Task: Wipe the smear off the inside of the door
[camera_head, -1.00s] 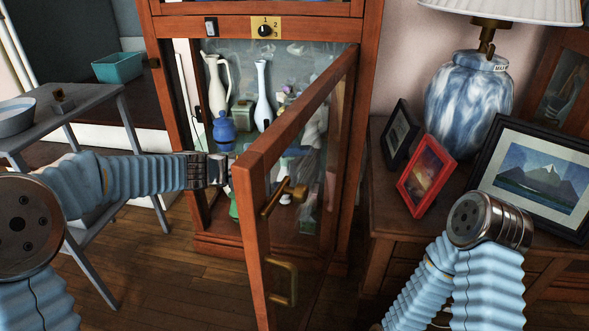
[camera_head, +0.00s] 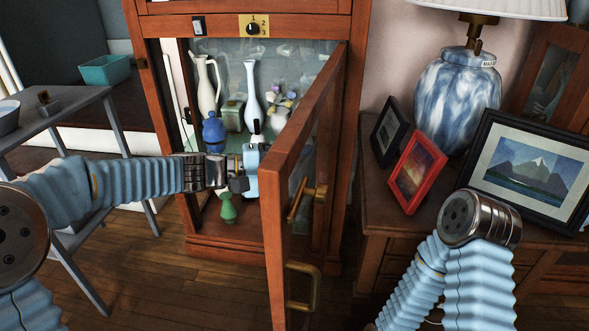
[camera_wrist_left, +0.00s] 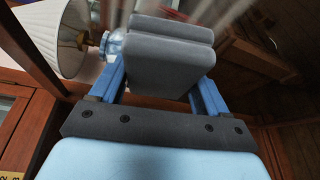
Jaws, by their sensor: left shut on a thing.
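The cabinet door (camera_head: 276,190) stands open toward me, seen nearly edge-on, with its brass handle (camera_head: 303,287) on the outer face. My left gripper (camera_head: 256,143) is upright at the left of the door, on its inner side, in front of the open cabinet. I cannot tell whether the block touches the glass. Pale streaks show above the block in the wrist view; I cannot tell whether they are the smear. My right gripper is out of view.
Cabinet shelves hold a white jug (camera_head: 206,88), a white vase (camera_head: 252,90), a blue jar (camera_head: 214,131) and a green piece (camera_head: 228,208). Right stand a lamp (camera_head: 457,95), a red frame (camera_head: 415,170) and a landscape picture (camera_head: 533,168). A grey side table (camera_head: 75,108) stands left.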

